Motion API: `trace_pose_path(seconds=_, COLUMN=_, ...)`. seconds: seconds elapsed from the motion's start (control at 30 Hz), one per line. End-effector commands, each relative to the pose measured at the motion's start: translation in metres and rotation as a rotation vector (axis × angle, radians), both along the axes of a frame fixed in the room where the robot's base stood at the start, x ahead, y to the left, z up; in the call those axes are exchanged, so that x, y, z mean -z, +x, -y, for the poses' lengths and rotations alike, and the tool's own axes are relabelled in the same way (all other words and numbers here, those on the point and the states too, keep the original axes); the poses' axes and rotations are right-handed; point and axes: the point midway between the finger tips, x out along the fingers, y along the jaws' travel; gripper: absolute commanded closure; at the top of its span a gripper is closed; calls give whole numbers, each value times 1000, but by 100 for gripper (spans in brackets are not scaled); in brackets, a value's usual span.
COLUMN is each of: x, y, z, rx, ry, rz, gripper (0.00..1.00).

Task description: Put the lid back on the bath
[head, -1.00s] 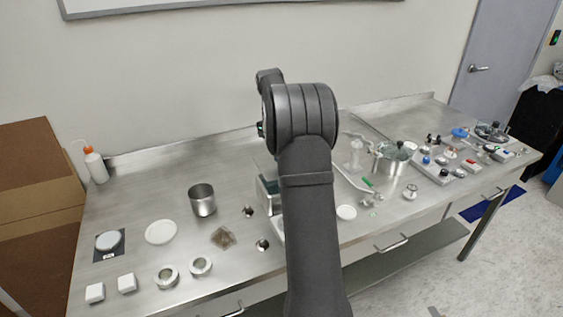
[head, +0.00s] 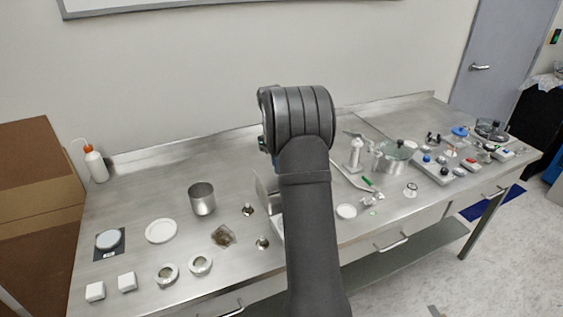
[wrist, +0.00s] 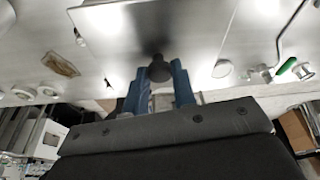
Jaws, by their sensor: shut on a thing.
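My gripper (wrist: 158,78) has its two blue fingers shut on the dark knob (wrist: 158,62) of a flat metal lid (wrist: 115,32) in the wrist view. The lid fills the upper middle of that view, and its far side is cut off. In the head view my arm hides the gripper and most of the bath. A grey metal face (head: 264,198) shows just left of my arm where the bath stands; I cannot tell how much of it is lid and how much is bath wall. Whether the lid touches the rim is hidden.
A steel beaker (head: 202,199), a white dish (head: 161,231) and small metal pieces (head: 248,209) stand left of the bath. Bare steel bench lies behind the beaker.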

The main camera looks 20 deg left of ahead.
Motion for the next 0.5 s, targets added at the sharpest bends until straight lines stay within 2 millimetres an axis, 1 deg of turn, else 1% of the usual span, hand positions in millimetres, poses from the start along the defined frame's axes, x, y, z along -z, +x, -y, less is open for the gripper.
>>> trace_pose_path(seconds=0.03, x=0, y=0, z=0, rx=0, ry=1, rz=1, gripper=100)
trace_pose_path(seconds=0.07, x=0, y=0, z=0, rx=0, ry=0, rz=0, gripper=74)
trace_pose_path(seconds=0.1, x=0, y=0, z=0, rx=0, ry=0, rz=0, gripper=66)
trace_pose_path(seconds=0.17, x=0, y=0, z=0, rx=0, ry=0, rz=0, gripper=54)
trace_pose_path(seconds=0.5, x=-3, y=0, z=0, rx=0, ry=0, rz=1, gripper=54)
